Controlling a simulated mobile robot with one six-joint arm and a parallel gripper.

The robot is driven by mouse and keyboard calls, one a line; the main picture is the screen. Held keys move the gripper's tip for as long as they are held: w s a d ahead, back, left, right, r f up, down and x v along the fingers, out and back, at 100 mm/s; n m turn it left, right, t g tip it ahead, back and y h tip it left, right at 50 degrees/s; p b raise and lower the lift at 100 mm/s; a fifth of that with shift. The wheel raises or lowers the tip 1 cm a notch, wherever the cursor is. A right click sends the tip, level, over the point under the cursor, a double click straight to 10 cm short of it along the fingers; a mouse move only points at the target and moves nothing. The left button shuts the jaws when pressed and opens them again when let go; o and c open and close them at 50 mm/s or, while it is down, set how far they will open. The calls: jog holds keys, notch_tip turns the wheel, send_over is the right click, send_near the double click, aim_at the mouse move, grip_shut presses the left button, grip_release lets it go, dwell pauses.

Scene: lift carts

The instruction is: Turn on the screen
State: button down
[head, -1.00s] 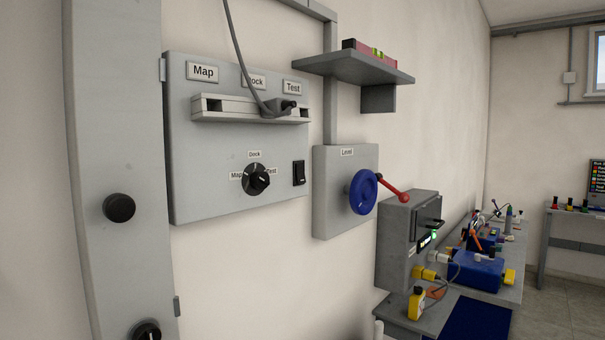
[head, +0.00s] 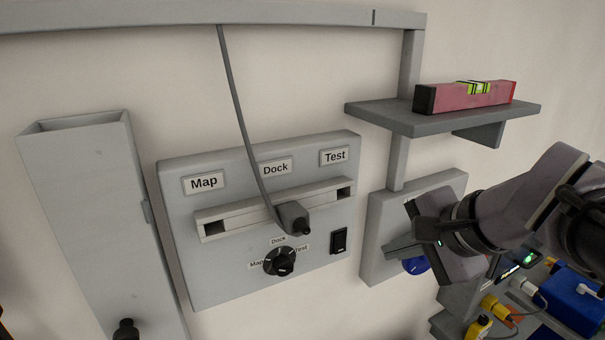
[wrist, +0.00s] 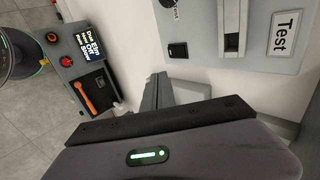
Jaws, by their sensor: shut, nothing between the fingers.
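A grey wall panel (head: 178,260) carries Map, Dock and Test labels, a black dial (head: 279,261) and a black rocker switch (head: 339,241). The rocker also shows in the wrist view (wrist: 177,50). My gripper (head: 388,252) is shut and empty, to the right of the rocker and apart from it in the picture. Its fingers (wrist: 158,85) show in the wrist view, below the rocker. A small lit display (head: 518,266) shows at lower right in the head view, partly hidden by my arm. A screen with white text (wrist: 86,38) is lit in the wrist view.
A grey cable and plug (head: 293,217) hang at the panel's slotted rail (head: 240,213). The Level box (head: 380,215) and its blue wheel (head: 416,265) are partly behind my gripper. A shelf (head: 385,117) with a red level (head: 465,96) juts out above. A grey column (head: 85,190) stands at left.

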send_near(341, 251)
jog(key=s+f+x, duration=0.1)
jog(key=x, duration=0.4)
jog(key=shift+w+a+p, duration=0.1)
jog(key=shift+w+p, duration=0.4)
jog(key=shift+w, duration=0.3)
jog(key=b, duration=0.2)
jog(key=shift+w+f+b, duration=0.1)
jog(key=shift+f+b, duration=0.3)
jog(key=shift+r+p, duration=0.35)
jog(key=shift+p, duration=0.05)
